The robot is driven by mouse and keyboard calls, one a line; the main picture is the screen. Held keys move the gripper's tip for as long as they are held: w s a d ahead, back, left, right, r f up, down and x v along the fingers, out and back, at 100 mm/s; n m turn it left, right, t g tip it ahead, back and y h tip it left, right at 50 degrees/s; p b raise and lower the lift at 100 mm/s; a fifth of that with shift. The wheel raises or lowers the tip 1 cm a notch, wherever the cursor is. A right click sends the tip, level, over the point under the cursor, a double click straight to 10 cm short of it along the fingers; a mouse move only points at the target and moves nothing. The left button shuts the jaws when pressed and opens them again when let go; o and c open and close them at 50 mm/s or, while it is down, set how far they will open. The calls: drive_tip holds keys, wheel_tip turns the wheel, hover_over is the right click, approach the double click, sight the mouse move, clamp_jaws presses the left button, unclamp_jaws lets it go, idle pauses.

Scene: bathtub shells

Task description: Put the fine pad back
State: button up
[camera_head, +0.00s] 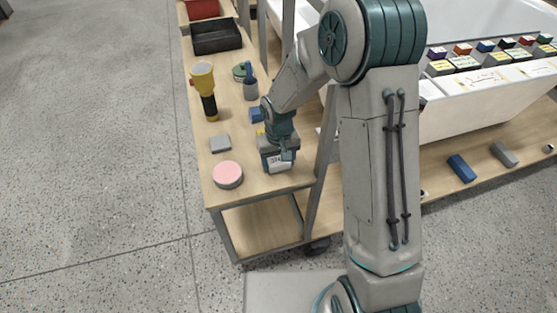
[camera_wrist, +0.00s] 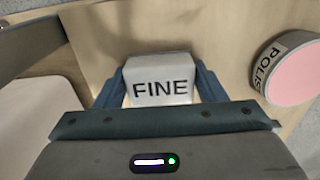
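The fine pad is a pale block with FINE in dark letters, and it shows in the wrist view (camera_wrist: 161,91) between my two blue-grey fingers. My gripper (camera_wrist: 161,80) has one finger against each side of it, with no clear gap. In the head view, my gripper (camera_head: 279,150) is low over the near right part of the wooden cart top, and the pad (camera_head: 277,163) shows at its front. I cannot tell whether the pad touches the cart top.
A pink-topped round polish pad (camera_head: 227,175) and a grey block (camera_head: 220,144) lie to the left. A white tub shell (camera_head: 460,118) with several coloured blocks is at the right.

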sight(278, 160)
drive_tip(key=shift+o, duration=1.1)
wheel_tip(278, 160, up, 12)
drive_tip(key=p, duration=0.1)
drive_tip(key=shift+r, duration=0.15)
